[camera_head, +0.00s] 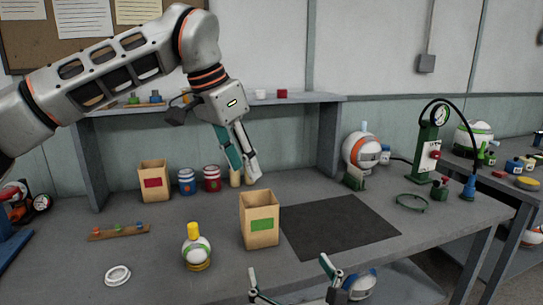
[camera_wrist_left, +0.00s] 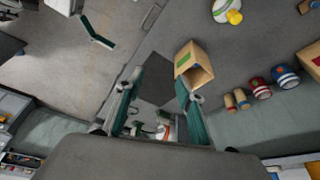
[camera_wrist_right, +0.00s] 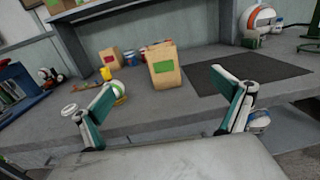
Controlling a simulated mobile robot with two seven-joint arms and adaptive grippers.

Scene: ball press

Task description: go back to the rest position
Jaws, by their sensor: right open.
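My left gripper (camera_head: 243,178) hangs fingers down over the back of the workbench, in front of the shelf. In the left wrist view its two teal fingers (camera_wrist_left: 163,75) stand apart with nothing between them. My right gripper (camera_head: 292,278) is low at the front edge of the bench. In the right wrist view its fingers (camera_wrist_right: 165,90) are spread wide and empty. The box with the green label (camera_head: 260,220) stands upright on the bench, apart from both grippers. A white-green ball with a yellow top (camera_head: 196,250) stands left of it.
A dark mat (camera_head: 335,226) lies right of the green-label box. A red-label box (camera_head: 154,178), a blue can (camera_head: 187,182) and a red can (camera_head: 212,180) stand at the back. A green press with a gauge (camera_head: 428,148) stands at the right. A white ring (camera_head: 117,275) lies front left.

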